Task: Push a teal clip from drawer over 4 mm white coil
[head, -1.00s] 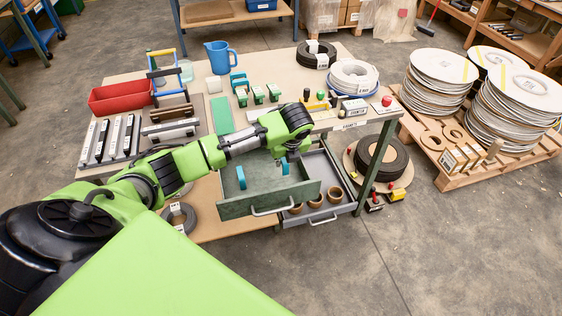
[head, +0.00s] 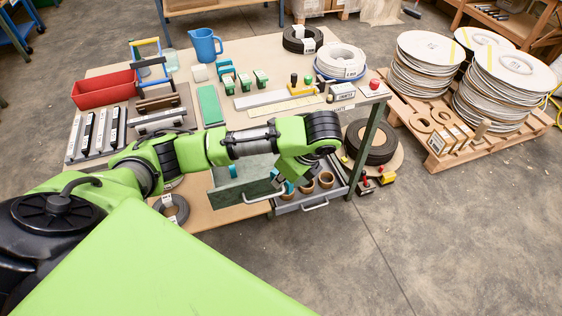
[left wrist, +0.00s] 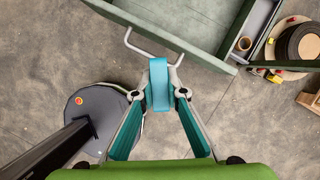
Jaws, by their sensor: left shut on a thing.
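My left gripper (left wrist: 160,94) is shut on a teal clip (left wrist: 159,82), a curved band between the fingertips. In the left wrist view, the clip appears against the floor beside the green drawer's handle. In the head view, my left gripper (head: 292,183) is at the right end of the open green drawer (head: 245,191), partly hidden by my arm. Another teal clip (head: 232,170) is in this drawer. The white coil (head: 343,60) lies at the table's back right with a white label, too small to read surely. My right gripper is not in view.
A black coil (head: 302,39) lies left of the white coil. A grey drawer (head: 338,191) holding brown rings (head: 326,180) is open at the right. A blue jug (head: 205,43), red bin (head: 105,89) and green block (head: 210,105) stand on the table.

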